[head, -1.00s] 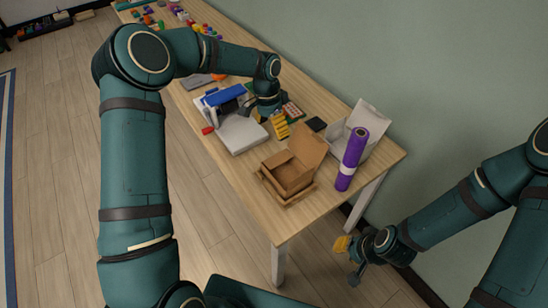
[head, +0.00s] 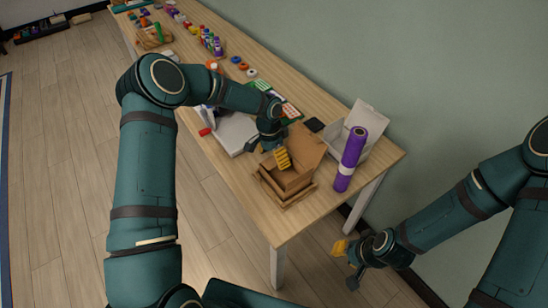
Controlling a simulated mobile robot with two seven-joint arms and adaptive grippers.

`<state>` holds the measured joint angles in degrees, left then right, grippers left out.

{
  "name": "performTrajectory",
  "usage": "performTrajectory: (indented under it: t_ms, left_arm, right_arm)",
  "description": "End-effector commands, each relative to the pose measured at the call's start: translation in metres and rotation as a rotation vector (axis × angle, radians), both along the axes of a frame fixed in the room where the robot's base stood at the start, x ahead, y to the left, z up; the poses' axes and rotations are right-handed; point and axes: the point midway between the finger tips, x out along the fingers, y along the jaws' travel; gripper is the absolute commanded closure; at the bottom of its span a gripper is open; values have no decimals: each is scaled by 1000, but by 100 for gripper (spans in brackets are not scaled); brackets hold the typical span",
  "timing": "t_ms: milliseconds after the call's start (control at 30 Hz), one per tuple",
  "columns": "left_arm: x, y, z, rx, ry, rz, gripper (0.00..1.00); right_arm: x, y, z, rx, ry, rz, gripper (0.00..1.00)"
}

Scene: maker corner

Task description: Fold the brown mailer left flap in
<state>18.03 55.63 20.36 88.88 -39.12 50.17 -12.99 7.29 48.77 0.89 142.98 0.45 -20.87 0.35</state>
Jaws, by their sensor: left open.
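The brown mailer (head: 272,191) is an open cardboard box near the front end of the table. Its lid (head: 309,146) stands raised at the back right. A lower cardboard edge shows along its front and left sides; I cannot clearly tell the left flap from the wall there. My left gripper (head: 282,159) is open, with its yellow finger pad over the mailer's back left part, hiding some of it. I cannot tell whether it touches the cardboard. My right gripper (head: 346,262) hangs low beyond the table's right side, away from the mailer; its finger gap is unclear.
A purple roll (head: 350,158) stands right of the mailer, before an open white box (head: 369,118). A small black item (head: 314,125) lies behind the lid. The table's front corner is bare.

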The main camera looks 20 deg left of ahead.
Motion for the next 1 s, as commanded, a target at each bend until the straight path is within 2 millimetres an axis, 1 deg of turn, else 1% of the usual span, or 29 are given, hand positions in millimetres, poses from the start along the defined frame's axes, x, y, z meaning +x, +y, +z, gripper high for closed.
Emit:
performTrajectory:
  t_ms: [67,167,200,267,300,333,500,533,567,600,667,700,733,767,1000]
  left_arm:
    - [0,0,0,0,0,0,15]
    - [0,0,0,0,0,0,47]
    - [0,0,0,0,0,0,61]
    - [0,0,0,0,0,0,82]
    - [0,0,0,0,0,0,96]
    - [0,0,0,-1,1,0,100]
    - [0,0,0,0,1,0,100]
    - [0,0,0,0,1,0,92]
    - [0,0,0,-1,1,0,81]
    - [0,0,0,-1,1,0,67]
    - [0,0,0,0,0,0,46]
    - [0,0,0,0,1,0,32]
    - [0,0,0,0,1,0,21]
    - [0,0,0,0,1,0,15]
    - [0,0,0,0,0,0,15]
  right_arm:
    - [0,0,0,0,0,0,70]
    - [0,0,0,0,0,0,70]
    - [0,0,0,0,0,0,70]
    - [0,0,0,0,0,0,70]
    - [0,0,0,0,0,0,70]
    - [0,0,0,0,0,0,70]
    - [0,0,0,0,0,0,70]
    - [0,0,0,0,0,0,70]
    - [0,0,0,0,0,0,70]
    - [0,0,0,0,0,0,70]
    - [0,0,0,0,0,0,70]
    - [0,0,0,0,0,0,70]
    - [0,0,0,0,0,0,70]
    - [0,0,0,0,0,0,70]
    - [0,0,0,0,-1,0,70]
